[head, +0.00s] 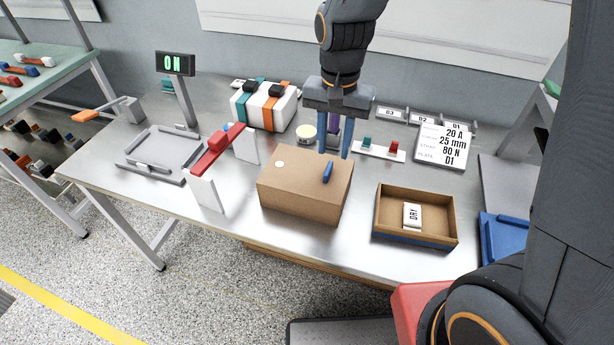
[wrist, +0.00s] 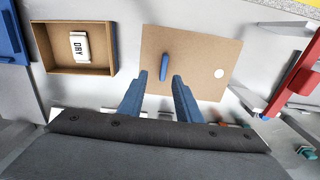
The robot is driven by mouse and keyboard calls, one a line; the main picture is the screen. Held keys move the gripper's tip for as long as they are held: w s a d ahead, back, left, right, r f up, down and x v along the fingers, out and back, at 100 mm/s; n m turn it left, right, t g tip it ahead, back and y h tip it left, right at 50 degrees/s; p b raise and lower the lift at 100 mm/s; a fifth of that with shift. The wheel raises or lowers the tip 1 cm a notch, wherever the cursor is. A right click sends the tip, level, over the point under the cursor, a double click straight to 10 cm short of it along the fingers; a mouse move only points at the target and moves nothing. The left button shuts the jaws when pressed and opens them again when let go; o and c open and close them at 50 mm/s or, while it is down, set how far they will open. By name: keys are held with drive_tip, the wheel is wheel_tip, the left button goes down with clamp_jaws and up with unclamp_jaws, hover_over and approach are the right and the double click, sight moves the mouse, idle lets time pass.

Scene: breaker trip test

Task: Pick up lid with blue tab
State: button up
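The lid (head: 300,171) is a flat brown cardboard top on a closed brown box (head: 300,204) at the middle front of the table. A blue tab (head: 328,172) stands up from the lid, right of its middle, and a white round spot marks its left part. In the wrist view the lid (wrist: 195,55) shows with the blue tab (wrist: 164,67) upright in the picture. My gripper (head: 335,155) points down behind the box, its blue fingers apart and empty. In the wrist view the open fingers (wrist: 160,88) lie just short of the tab, one on either side of its line.
An open cardboard tray (head: 456,228) with a white "DRY" packet (head: 412,214) stands right of the box. A red bar on white panels (head: 205,194) stands close on the left. A small plate with teal and red levers (head: 378,152) lies behind, near a sign (head: 443,146).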

sight(329, 168)
drive_tip(key=shift+w+a+f+p, duration=0.15)
drive_tip(key=shift+f+p, duration=0.45)
drive_tip(key=shift+f, duration=1.05)
drive_tip(key=shift+s+a+f+p, duration=0.15)
drive_tip(key=shift+f+p, duration=0.45)
drive_tip(key=shift+f, duration=1.05)
drive_tip(key=shift+w, duration=0.1)
drive_tip(key=shift+c, duration=0.2)
clamp_jaws()
